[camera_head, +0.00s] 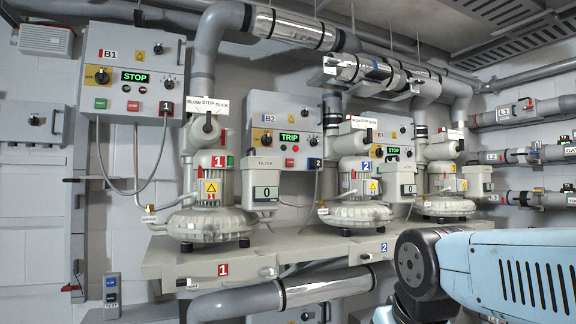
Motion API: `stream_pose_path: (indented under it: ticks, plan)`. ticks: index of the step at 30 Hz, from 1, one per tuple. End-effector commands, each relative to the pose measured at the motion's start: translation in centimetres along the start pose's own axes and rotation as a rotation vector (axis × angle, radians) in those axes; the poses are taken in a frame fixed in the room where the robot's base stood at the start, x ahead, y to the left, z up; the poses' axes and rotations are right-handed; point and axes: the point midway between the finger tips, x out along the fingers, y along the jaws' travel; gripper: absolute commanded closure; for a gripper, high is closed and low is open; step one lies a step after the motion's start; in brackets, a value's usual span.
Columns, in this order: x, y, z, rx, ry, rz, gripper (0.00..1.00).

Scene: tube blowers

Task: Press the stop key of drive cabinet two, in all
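Drive cabinet two, marked B2 (289,107), hangs on the back wall in the middle of the view. Its lit display (289,138) reads TRIP in green. A small red key (290,162) shows low on its front, below the display; its lettering is too small to read. The filter gauge (265,188), reading 0, stands in front of the cabinet's lower left part and hides some of it. My arm shows at the lower right, its dark joint and light blue link well apart from the cabinet. My gripper is not in view.
Cabinet B1 (132,58) at the left reads STOP, with green and red keys. A third cabinet (392,135) also reads STOP. Several blowers stand on a bench (200,262) before the cabinets, with pipes above and below. A small pendant (112,290) is at lower left.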

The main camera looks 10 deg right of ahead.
Motion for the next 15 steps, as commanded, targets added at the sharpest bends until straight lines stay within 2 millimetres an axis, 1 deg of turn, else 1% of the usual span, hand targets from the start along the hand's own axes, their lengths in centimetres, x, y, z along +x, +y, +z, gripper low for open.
stream_pose_path:
  ticks: [1, 9, 15]
  plan:
    - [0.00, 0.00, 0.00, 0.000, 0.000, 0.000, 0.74]
    - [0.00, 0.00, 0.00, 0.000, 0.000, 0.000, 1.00]
    - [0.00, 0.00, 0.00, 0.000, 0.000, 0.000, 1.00]
